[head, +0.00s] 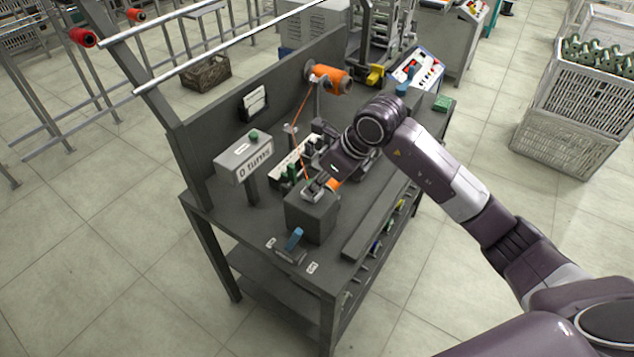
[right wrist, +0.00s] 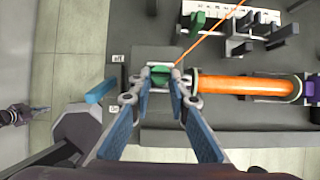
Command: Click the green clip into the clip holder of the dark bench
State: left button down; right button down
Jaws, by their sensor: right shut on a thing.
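The green clip (right wrist: 160,76) is between my right fingertips in the right wrist view. My right gripper (head: 314,191) is shut on it, right over the top of a dark block (head: 311,218) on the dark bench (head: 215,205). A pale grey fitting, perhaps the clip holder, surrounds the clip's place at the fingertips (right wrist: 160,82); I cannot tell whether the clip is seated. An orange thread (head: 303,108) runs down from the orange spool (head: 332,78) to this spot. A dark purple part at the left edge of the right wrist view looks like my left gripper (right wrist: 20,115), too small to read.
A blue-handled lever (head: 294,238) stands at the bench's near corner. A "0 turns" sign box (head: 243,160) stands left of the block. Green pieces (head: 288,172) stand in a rack behind.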

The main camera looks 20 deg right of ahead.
jog(key=shift+r+p, duration=1.35)
jog(key=shift+r, duration=1)
jog(key=shift+f, duration=0.1)
